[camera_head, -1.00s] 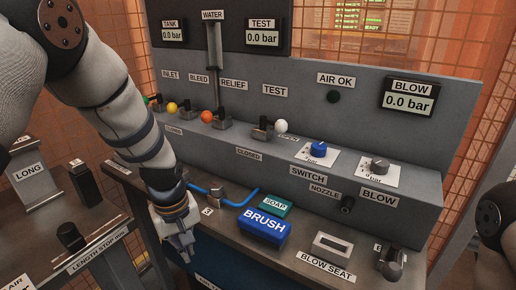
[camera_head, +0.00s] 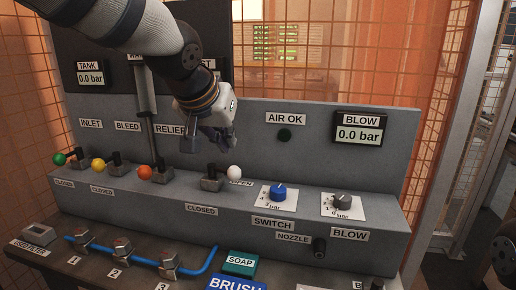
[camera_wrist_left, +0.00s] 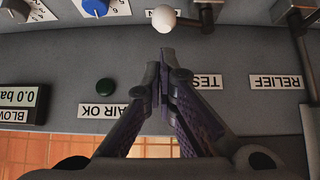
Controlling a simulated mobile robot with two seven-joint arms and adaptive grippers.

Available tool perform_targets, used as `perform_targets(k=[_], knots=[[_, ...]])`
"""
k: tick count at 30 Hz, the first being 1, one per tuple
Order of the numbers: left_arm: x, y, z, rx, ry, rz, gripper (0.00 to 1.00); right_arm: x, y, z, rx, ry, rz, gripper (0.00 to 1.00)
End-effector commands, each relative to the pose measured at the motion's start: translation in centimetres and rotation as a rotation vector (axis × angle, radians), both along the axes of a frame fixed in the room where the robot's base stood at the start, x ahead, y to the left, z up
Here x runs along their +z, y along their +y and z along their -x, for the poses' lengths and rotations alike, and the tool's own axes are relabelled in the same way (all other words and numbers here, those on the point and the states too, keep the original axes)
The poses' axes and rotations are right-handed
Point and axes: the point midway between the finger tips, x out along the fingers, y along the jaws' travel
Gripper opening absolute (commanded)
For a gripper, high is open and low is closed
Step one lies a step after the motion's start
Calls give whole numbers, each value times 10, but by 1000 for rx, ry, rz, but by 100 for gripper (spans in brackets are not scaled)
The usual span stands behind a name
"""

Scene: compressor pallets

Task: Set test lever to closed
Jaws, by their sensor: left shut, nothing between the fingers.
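The test lever has a white ball knob (camera_head: 234,172) on a dark valve block (camera_head: 212,181) on the panel ledge. The knob points right, beside the partly covered OPEN label (camera_head: 241,183); the CLOSED label (camera_head: 201,210) is below the block. In the left wrist view the white knob (camera_wrist_left: 163,18) is just beyond the fingertips. My left gripper (camera_head: 226,148) is above the knob in front of the panel, and apart from it. In the wrist view the left gripper (camera_wrist_left: 165,55) has its fingertips together with nothing between them. My right gripper is out of view.
Green (camera_head: 59,159), yellow (camera_head: 98,165) and orange (camera_head: 145,172) knobs line the ledge to the left. A blue switch dial (camera_head: 278,193) and grey blow dial (camera_head: 343,200) are to the right. The AIR OK lamp (camera_head: 284,134) is on the panel behind.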

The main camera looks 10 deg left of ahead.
Motion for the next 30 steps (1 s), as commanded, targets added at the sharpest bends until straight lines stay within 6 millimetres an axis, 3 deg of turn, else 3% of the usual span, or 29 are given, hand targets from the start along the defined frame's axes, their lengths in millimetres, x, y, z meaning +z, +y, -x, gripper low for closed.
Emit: perform_targets(k=[3,18,30], knots=[[-1,-1,-6,-7,-8,-9,0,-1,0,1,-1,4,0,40],[-67,-5,-64,-7,-6,-7,0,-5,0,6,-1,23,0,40],[-68,-5,-68,-6,-9,-6,0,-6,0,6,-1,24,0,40]])
